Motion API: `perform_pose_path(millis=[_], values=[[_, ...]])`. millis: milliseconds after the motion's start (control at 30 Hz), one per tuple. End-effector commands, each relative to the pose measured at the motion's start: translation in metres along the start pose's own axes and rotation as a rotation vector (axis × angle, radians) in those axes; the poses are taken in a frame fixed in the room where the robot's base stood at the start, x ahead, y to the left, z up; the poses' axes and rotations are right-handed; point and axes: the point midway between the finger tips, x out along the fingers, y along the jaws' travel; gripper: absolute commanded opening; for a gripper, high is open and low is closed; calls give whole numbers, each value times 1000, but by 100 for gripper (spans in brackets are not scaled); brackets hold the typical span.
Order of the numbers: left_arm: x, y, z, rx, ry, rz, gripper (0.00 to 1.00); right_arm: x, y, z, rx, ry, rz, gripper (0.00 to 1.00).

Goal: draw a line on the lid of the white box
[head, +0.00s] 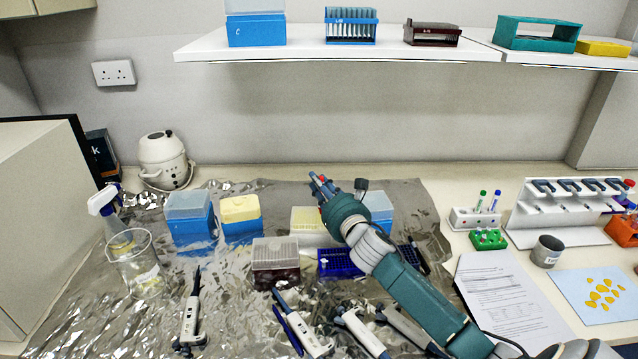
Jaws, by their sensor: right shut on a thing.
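A pale, whitish box (305,219) stands on the foil at mid-bench. It is the nearest match to the white box, and my right gripper covers part of its right side. My right gripper (319,186) reaches in from the lower right with its fingertips above and behind this box. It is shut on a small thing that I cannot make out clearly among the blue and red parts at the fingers. A dark marker-like stick (419,261) lies on the foil right of my arm. A blue pen (292,331) lies at the front. My left gripper is not in view.
Blue boxes (191,222), a yellow-lidded box (240,210), a dark-red box (276,275) and a blue rack (338,265) crowd round. Several pipettes (191,315) lie in front. A glass beaker (136,268) stands left. Paper (510,300) and a pipette stand (560,210) are right.

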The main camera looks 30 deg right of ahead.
Motion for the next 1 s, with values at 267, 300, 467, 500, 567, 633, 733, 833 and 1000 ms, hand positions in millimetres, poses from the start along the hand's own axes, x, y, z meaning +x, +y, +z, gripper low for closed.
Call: perform_pose_path(millis=[267,300,467,500,567,633,733,833,1000], values=[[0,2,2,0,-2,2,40,0,0,0,0,0,0,4],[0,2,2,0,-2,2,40,0,0,-1,0,0,0,4],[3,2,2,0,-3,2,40,0,0,-4,-1,0,0,4],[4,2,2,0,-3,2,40,0,0,-5,-2,0,0,4],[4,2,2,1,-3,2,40,0,0,-7,-1,0,0,4],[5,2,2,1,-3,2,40,0,0,-8,0,0,0,4],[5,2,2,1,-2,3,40,0,0,-8,0,0,0,4],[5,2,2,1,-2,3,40,0,0,-8,0,0,0,4],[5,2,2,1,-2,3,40,0,0,-8,0,0,0,4]])
